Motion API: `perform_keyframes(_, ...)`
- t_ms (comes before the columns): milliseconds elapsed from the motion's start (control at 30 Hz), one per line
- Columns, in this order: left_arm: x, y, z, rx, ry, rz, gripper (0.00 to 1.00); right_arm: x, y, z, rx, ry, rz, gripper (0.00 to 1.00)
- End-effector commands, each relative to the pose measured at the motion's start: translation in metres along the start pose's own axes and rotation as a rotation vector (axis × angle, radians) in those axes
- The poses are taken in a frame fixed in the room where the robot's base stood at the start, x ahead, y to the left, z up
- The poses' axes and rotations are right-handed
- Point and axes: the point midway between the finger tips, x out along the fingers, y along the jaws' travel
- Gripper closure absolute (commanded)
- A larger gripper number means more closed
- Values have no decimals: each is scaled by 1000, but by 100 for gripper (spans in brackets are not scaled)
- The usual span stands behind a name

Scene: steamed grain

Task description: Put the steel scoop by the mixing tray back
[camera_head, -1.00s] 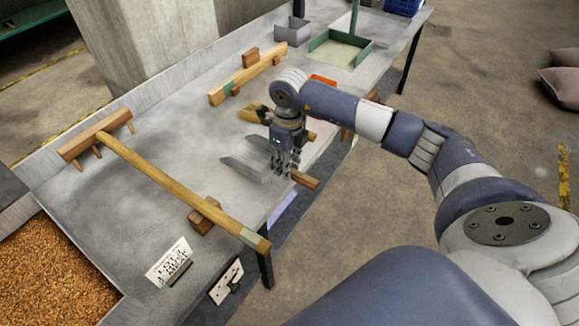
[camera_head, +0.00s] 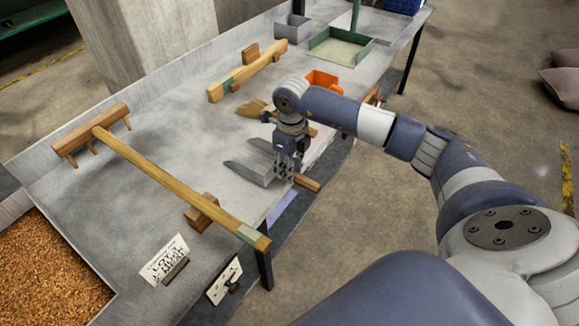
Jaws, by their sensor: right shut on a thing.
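The steel scoop (camera_head: 252,163) has a grey metal pan and a short wooden handle (camera_head: 308,183) that points toward the table's front edge. My right gripper (camera_head: 288,172) points down and is shut on the scoop where the pan meets the handle. The scoop is at or just above the table top; I cannot tell whether it touches. The mixing tray (camera_head: 75,243) full of brown grain is at the lower left. My left gripper is not in view.
A long wooden rake (camera_head: 165,178) lies between the tray and the scoop, resting on a wooden block (camera_head: 201,214). A brush (camera_head: 250,108), an orange container (camera_head: 322,80) and a green-rimmed tray (camera_head: 341,50) are farther back.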

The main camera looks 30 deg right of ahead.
Motion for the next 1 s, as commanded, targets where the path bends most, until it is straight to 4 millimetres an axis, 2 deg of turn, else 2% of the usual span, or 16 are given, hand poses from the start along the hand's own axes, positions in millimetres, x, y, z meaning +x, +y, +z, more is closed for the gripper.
perform_keyframes(767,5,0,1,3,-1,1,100,6,0,0,0,-1,0,100)
perform_keyframes(800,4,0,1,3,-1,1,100,5,0,0,0,-1,0,70)
perform_keyframes(867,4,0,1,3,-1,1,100,5,0,0,0,-1,0,56)
perform_keyframes(900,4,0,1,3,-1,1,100,5,0,0,0,-1,0,53)
perform_keyframes(1000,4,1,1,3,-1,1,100,5,0,0,0,0,0,53)
